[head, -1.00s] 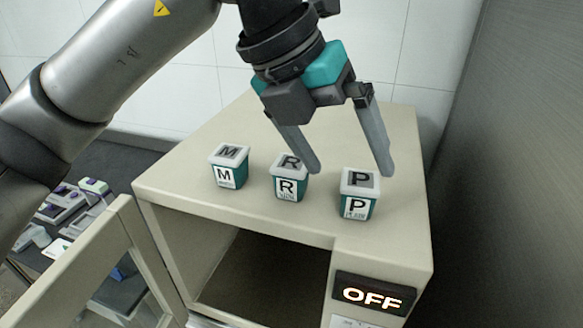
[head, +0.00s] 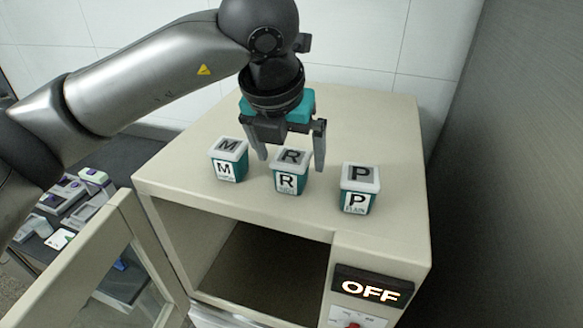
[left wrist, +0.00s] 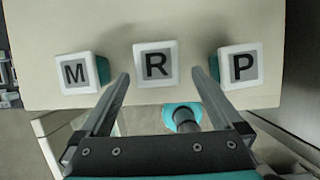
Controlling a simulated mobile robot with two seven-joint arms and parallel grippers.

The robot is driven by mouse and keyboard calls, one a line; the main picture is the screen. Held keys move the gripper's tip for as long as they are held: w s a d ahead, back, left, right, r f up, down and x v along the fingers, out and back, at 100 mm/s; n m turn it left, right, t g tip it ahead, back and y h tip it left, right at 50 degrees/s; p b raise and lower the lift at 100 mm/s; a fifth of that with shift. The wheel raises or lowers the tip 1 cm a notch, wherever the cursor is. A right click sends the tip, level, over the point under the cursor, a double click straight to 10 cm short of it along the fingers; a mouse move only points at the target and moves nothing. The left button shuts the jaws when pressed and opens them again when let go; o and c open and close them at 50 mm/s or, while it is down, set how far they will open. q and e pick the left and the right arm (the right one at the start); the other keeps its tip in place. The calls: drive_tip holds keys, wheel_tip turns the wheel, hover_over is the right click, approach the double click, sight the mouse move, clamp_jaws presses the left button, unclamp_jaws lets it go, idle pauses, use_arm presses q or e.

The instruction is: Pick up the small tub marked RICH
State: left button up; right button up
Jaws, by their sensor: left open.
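The RICH tub (head: 289,182), teal with a white lid marked R, stands upright in the middle of a row of three on top of the beige cabinet (head: 190,190). The M tub (head: 228,170) stands to its left and the P tub (head: 358,200) to its right. My left gripper (head: 291,165) is open and empty, pointing down just behind and above the R tub. In the left wrist view the R lid (left wrist: 156,64) lies ahead of and between the open fingertips (left wrist: 172,76), with no contact visible. My right gripper is not in view.
The cabinet front is an open cavity, with its glazed door (head: 100,270) swung out at left. An OFF display (head: 372,291) is on the front right. A dark wall stands close on the right. The cabinet top behind the tubs is clear.

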sight(290, 159)
use_arm(q)
drive_tip(key=p+x, duration=0.1)
drive_tip(key=x, duration=0.4)
drive_tip(key=shift+w+a, duration=0.1)
drive_tip(key=shift+w, duration=0.1)
drive_tip(key=shift+c, duration=0.2)
drive_tip(key=c, duration=1.5)
drive_tip(key=shift+o, duration=0.2)
drive_tip(key=shift+r, duration=0.15)
